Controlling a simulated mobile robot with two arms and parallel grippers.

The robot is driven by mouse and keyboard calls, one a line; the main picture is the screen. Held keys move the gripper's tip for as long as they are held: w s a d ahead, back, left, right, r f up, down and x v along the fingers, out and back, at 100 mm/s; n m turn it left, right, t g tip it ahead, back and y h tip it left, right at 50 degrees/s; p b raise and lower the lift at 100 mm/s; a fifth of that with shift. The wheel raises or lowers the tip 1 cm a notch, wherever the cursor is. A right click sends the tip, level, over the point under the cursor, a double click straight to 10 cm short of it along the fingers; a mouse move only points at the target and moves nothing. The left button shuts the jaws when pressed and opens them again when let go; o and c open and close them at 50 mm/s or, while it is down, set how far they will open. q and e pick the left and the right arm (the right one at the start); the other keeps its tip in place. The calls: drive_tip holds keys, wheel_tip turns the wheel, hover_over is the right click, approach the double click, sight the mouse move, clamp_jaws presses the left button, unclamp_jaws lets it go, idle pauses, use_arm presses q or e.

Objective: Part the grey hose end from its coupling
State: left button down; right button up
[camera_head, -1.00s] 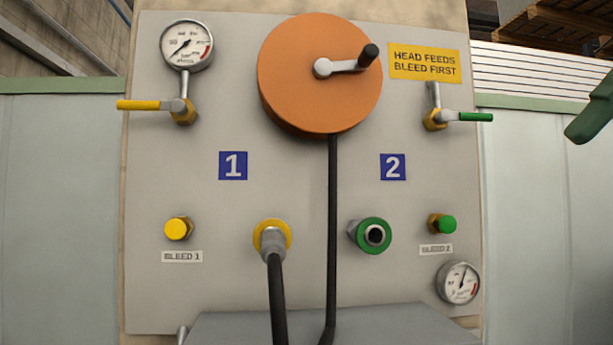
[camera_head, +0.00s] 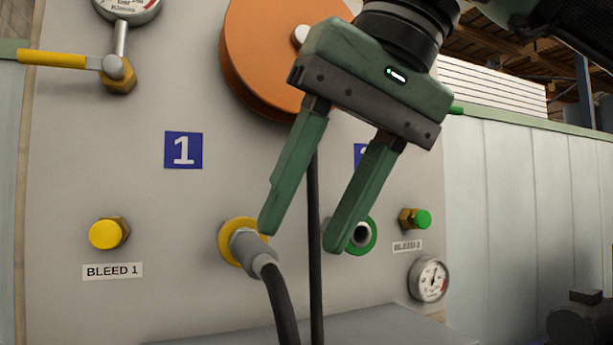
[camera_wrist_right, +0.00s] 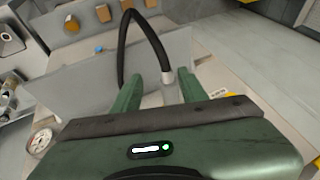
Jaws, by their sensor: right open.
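The grey hose end (camera_head: 250,250) sits on the yellow-ringed coupling (camera_head: 229,243) below the number 1 sign, and a black hose hangs from it. My right gripper (camera_head: 302,240) is open in front of the panel, pointing down. In the head view its left fingertip appears beside the hose end and the other overlaps the green-ringed coupling (camera_head: 365,240). In the right wrist view the hose end (camera_wrist_right: 169,80) appears between the fingers (camera_wrist_right: 158,85), nearer the right-hand one; contact cannot be told. My left gripper is not in view.
A yellow bleed knob (camera_head: 105,234) is left of the coupling. A yellow lever valve (camera_head: 55,59) and a gauge (camera_head: 128,8) are above. An orange reel (camera_head: 255,60) hangs a black cable (camera_head: 314,285) behind my fingers. A green bleed knob (camera_head: 422,219) and gauge (camera_head: 429,278) are right.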

sight(268, 277)
drive_tip(key=w+a+f, duration=0.2)
drive_tip(key=a+f, duration=0.1)
drive_tip(key=shift+w+a+f, duration=0.1)
drive_tip(key=shift+a+f, duration=0.05)
drive_tip(key=shift+a, duration=0.05)
drive_tip(key=shift+d, duration=0.2)
drive_tip(key=shift+s+d, duration=0.2)
drive_tip(key=shift+s, duration=0.05)
drive_tip(key=shift+w, duration=0.1)
clamp_jaws()
drive_tip(key=shift+a, duration=0.1)
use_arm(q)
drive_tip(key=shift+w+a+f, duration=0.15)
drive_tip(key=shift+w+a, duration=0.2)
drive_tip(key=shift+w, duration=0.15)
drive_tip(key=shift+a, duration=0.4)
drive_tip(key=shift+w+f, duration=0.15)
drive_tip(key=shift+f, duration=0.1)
use_arm(e)
drive_tip(key=shift+s+f, duration=0.2)
drive_tip(key=shift+s, duration=0.15)
idle(1.4)
